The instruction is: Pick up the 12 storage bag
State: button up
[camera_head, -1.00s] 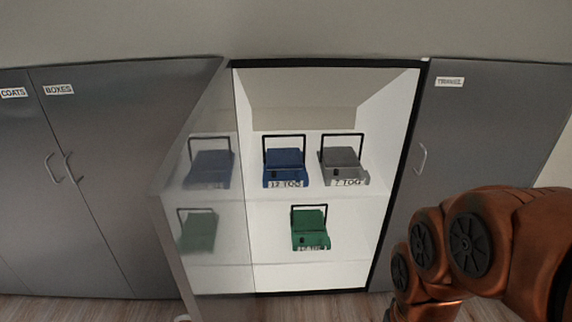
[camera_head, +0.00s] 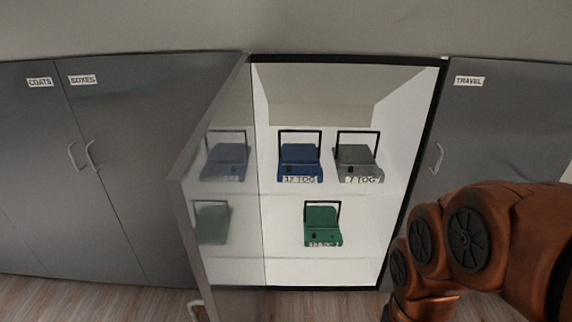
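The blue storage bag (camera_head: 299,160) stands on the upper shelf of the open cabinet, on the left. It has a black upright handle, and its front label appears to read "12 TOG". A grey bag (camera_head: 357,162) labelled "7 TOG" stands to its right on the same shelf. A green bag (camera_head: 322,226) stands on the lower shelf; its label is too small to read. My orange-brown arm shows at the lower right, apart from the bags. My gripper is out of view.
The cabinet door (camera_head: 215,180) stands open on the left, mirroring or showing dim copies of the bags. Closed grey cupboards labelled "COATS" and "BOXES" (camera_head: 95,170) are at left. Another labelled "TRAVEL" (camera_head: 480,130) is at right. Wooden floor (camera_head: 90,300) runs along the bottom.

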aim_at(286, 173)
jog(key=u, duration=3.9)
jog(key=k, duration=2.55)
jog(key=z, duration=1.6)
jog(key=i, duration=1)
